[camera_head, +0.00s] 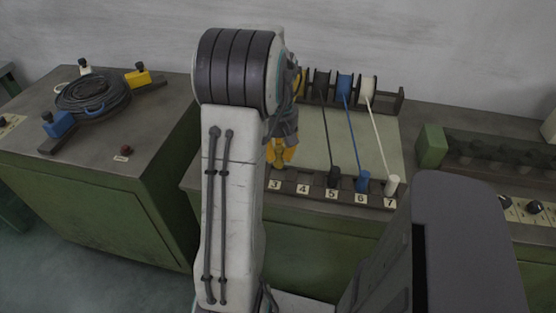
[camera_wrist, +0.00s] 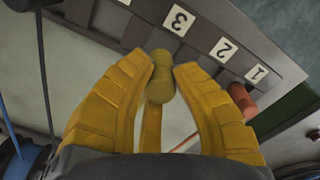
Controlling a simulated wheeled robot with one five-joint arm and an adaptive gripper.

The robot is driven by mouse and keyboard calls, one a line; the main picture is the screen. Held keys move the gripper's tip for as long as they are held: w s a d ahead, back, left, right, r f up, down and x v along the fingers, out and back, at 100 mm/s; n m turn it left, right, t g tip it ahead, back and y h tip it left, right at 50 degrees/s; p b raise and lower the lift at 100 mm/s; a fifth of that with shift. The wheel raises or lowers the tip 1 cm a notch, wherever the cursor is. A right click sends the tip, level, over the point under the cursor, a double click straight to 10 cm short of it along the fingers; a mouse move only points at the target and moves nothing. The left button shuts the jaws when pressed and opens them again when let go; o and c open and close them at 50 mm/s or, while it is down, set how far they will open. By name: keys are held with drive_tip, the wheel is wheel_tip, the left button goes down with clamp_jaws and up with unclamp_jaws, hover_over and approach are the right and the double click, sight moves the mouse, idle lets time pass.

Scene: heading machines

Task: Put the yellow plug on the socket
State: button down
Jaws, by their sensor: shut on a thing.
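My gripper (camera_wrist: 160,78) has yellow fingers shut on the yellow plug (camera_wrist: 161,66), with one finger on each side of it. A yellow strip, likely its cord, runs back from the plug between the fingers. The plug's head is close to the numbered socket strip (camera_wrist: 222,22), beside the label 3. I cannot tell whether it touches the strip or sits in a socket. In the head view my gripper (camera_head: 281,152) is at the left end of the visible strip (camera_head: 318,188), above label 3. My arm hides the plug and labels 1 and 2 there.
Black (camera_head: 333,177), blue (camera_head: 362,181) and white (camera_head: 392,185) plugs stand by labels 5, 6 and 7, with cords to spools behind. An orange-red plug (camera_wrist: 240,100) is near label 1. A coiled black cable (camera_head: 92,94) lies on the left bench.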

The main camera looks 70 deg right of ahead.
sight(278, 164)
drive_tip(key=shift+w+f+p, duration=0.1)
drive_tip(key=shift+f+p, duration=0.75)
drive_tip(key=shift+f, duration=1.25)
drive_tip(key=shift+f, duration=0.2)
drive_tip(key=c, duration=1.2)
unclamp_jaws()
drive_tip(key=shift+r, duration=0.1)
drive_tip(key=shift+o, duration=0.2)
